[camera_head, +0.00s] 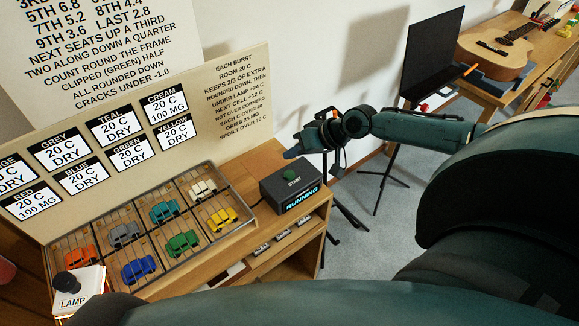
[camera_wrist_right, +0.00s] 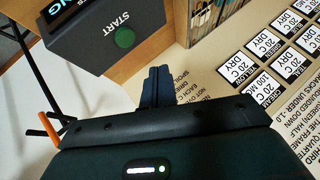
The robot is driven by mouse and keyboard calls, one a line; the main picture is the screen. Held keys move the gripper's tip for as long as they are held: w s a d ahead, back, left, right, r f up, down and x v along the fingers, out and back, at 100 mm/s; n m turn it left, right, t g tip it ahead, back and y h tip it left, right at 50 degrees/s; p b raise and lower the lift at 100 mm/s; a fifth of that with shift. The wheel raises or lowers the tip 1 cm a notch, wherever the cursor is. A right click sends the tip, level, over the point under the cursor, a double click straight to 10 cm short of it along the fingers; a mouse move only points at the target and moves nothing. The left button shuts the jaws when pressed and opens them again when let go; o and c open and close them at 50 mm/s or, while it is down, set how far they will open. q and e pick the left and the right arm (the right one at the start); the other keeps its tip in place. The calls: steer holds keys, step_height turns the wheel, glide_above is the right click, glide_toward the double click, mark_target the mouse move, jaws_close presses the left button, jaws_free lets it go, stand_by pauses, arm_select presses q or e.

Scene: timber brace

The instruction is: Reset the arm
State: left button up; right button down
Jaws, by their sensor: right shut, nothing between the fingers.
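My right arm reaches in from the right in the head view. Its gripper (camera_head: 292,153) is shut and empty, above and behind the dark START box. In the right wrist view the closed fingers (camera_wrist_right: 157,84) are together with nothing between them. The dark box (camera_head: 291,195) has a green START button (camera_head: 291,174) and a lit RUNNING display (camera_head: 302,200). The button also shows in the right wrist view (camera_wrist_right: 123,38), apart from the fingers. My left gripper is not in view.
A wire rack (camera_head: 252,226) holds several coloured toy cars on the wooden bench. A LAMP block (camera_head: 75,300) stands at the lower left. Label boards (camera_head: 240,110) rise behind the rack.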

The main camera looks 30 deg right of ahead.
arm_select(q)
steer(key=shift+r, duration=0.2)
arm_select(e)
steer(key=shift+a+r, duration=0.1)
steer(key=shift+r, duration=0.05)
steer(key=s+a+f+n+g, duration=0.35)
steer(key=s+a+n, duration=0.25)
steer(key=s+a, duration=0.9)
steer(key=s+d+r+m+h, duration=0.25)
steer(key=s+d+h, duration=0.2)
steer(key=s, duration=0.45)
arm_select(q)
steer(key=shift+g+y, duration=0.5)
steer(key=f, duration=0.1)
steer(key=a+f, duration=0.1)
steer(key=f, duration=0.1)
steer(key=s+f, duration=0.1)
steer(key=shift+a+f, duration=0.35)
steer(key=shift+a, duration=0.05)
arm_select(e)
steer(key=w+a+f+t, duration=0.2)
steer(key=f+t, duration=0.1)
steer(key=f, duration=0.2)
steer(key=w+a+f+t+y, duration=0.1)
steer(key=w+a+f+t, duration=0.2)
steer(key=f, duration=0.3)
